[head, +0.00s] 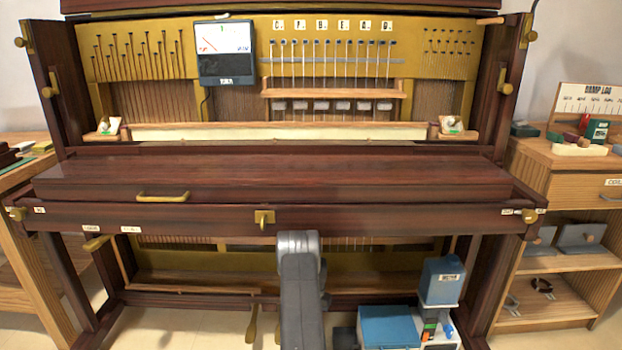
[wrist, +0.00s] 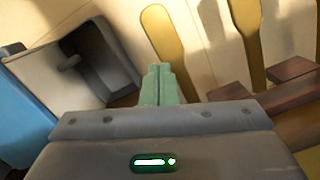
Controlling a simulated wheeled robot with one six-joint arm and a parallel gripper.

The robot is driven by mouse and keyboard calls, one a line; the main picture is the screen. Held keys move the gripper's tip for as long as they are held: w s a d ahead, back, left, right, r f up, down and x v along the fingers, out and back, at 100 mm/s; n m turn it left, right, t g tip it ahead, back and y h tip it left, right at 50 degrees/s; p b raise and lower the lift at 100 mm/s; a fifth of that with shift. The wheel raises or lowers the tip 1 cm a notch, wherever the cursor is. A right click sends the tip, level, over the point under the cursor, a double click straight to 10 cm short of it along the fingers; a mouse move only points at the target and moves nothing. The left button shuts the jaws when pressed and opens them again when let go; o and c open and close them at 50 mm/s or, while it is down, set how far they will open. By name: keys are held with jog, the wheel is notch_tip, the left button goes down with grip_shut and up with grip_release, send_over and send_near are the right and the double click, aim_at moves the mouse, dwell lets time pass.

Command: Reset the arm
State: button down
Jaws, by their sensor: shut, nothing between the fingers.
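My arm shows in the head view as a grey link low in the middle, in front of the piano (head: 300,215). My gripper is hidden in the head view. In the wrist view my gripper (wrist: 157,70) has its two pale green fingers pressed together with nothing between them. It points toward the floor area under the piano, near brass pedals (wrist: 160,40) and apart from them as far as I can tell.
A closed dark wooden lid (head: 270,175) with a brass handle (head: 163,197) covers the keyboard. Blue boxes (head: 390,327) stand on the floor to the right of my arm. A grey open container (wrist: 88,62) is left of my fingers. Wooden shelves (head: 560,260) stand at right.

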jog(key=s+f, duration=0.1)
jog(key=f, duration=0.1)
jog(key=s+a+f+b, duration=0.1)
jog(key=s+f, duration=0.1)
jog(key=shift+s+a, duration=0.15)
jog(key=shift+s, duration=0.05)
jog(key=r, duration=0.3)
jog(key=shift+w+p, duration=0.2)
jog(key=shift+p, duration=0.2)
jog(key=shift+r, duration=0.8)
